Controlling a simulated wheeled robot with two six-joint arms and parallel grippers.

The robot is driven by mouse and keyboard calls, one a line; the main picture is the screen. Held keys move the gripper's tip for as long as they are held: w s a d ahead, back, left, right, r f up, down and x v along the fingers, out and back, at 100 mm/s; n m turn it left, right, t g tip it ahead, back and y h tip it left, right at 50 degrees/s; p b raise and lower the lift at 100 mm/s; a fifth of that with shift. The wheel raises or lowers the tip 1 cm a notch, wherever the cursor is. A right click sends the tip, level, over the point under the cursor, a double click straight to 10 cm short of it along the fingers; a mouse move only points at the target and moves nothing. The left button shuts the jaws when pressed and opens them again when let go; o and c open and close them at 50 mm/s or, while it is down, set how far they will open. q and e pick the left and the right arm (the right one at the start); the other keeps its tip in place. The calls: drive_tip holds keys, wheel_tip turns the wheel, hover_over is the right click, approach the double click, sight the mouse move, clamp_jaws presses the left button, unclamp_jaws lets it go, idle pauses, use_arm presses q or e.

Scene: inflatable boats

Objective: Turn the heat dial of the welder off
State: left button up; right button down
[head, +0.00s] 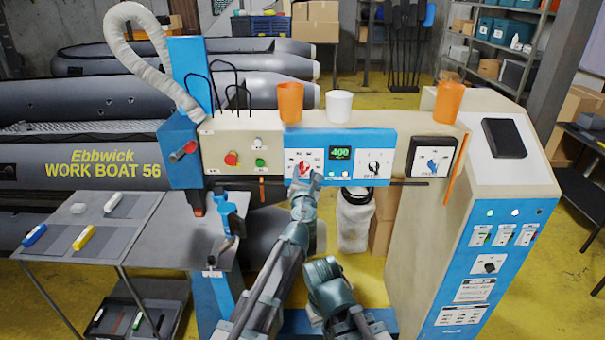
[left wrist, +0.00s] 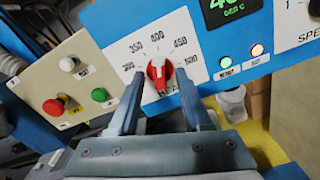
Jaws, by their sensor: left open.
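The heat dial is a red knob on a white plate in the blue panel of the welder; it shows in the head view (head: 304,167) and the left wrist view (left wrist: 159,73). Its scale runs from 300 to 500, and its white mark appears to point up near 400. The green display (head: 340,153) reads 400. My left gripper (head: 303,176) is open, its two fingers just short of the knob, one on either side. I cannot tell whether they touch it. My right arm is low at centre; its fingers cannot be made out.
Right of the display is a speed dial (head: 375,168), then a black-framed dial (head: 432,158). A red button (head: 231,159) and a green button (head: 260,162) are on the left. Orange cups (head: 290,101) and a white cup (head: 339,105) stand on top. A side table (head: 120,237) is lower left.

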use_arm(q)
clamp_jaws()
drive_tip(key=shift+n, duration=0.3)
drive_tip(key=n, duration=1.6)
drive_tip(key=shift+n, duration=0.4)
drive_tip(key=n, duration=0.6)
drive_tip(key=shift+s, duration=0.1)
drive_tip(key=shift+n, duration=0.4)
